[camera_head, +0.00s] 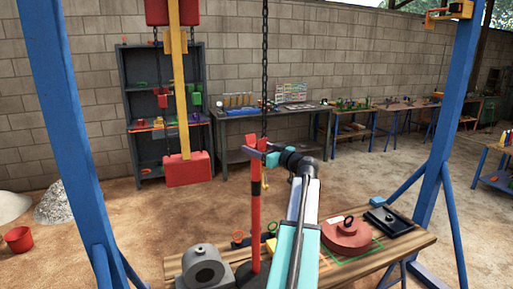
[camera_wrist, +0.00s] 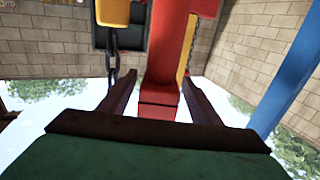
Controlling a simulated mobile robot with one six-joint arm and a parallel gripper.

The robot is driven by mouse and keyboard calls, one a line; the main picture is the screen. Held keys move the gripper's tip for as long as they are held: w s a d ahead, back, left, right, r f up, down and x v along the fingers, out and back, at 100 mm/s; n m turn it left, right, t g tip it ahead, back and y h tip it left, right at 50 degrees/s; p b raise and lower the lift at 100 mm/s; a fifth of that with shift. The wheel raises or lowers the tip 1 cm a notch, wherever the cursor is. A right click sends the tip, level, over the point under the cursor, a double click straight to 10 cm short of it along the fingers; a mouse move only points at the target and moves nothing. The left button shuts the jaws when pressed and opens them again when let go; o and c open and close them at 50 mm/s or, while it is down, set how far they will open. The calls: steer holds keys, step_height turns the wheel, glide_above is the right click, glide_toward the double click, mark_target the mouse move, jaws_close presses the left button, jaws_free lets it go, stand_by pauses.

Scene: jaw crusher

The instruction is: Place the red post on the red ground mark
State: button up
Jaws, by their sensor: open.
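The red post (camera_head: 256,215) stands upright at the near side of the wooden bench, its lower end by a dark round base (camera_head: 246,277). My gripper (camera_head: 258,149) is at the post's upper end. In the wrist view, which looks upside down, the post (camera_wrist: 163,75) shows between the two fingers of my gripper (camera_wrist: 158,98). The fingers are open, one on each side of the post; I cannot tell whether either touches it. I cannot make out a red ground mark in either view.
The bench (camera_head: 418,240) holds a grey motor-like part (camera_head: 203,268), a red round weight (camera_head: 346,236) and a black plate (camera_head: 389,221). A chain (camera_head: 264,70) hangs close behind my gripper. A yellow bar (camera_head: 179,90) with a red block (camera_head: 188,169) hangs to the left. Blue posts (camera_head: 70,130) flank the area.

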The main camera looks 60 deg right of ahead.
steer(key=shift+p, duration=0.6)
steer(key=shift+s+f+b, duration=0.2)
steer(key=shift+s+b, duration=0.1)
steer(key=shift+b, duration=0.05)
steer(key=b+v, duration=0.5)
steer(key=v, duration=0.8)
steer(key=shift+b, duration=0.3)
steer(key=shift+s+f, duration=0.1)
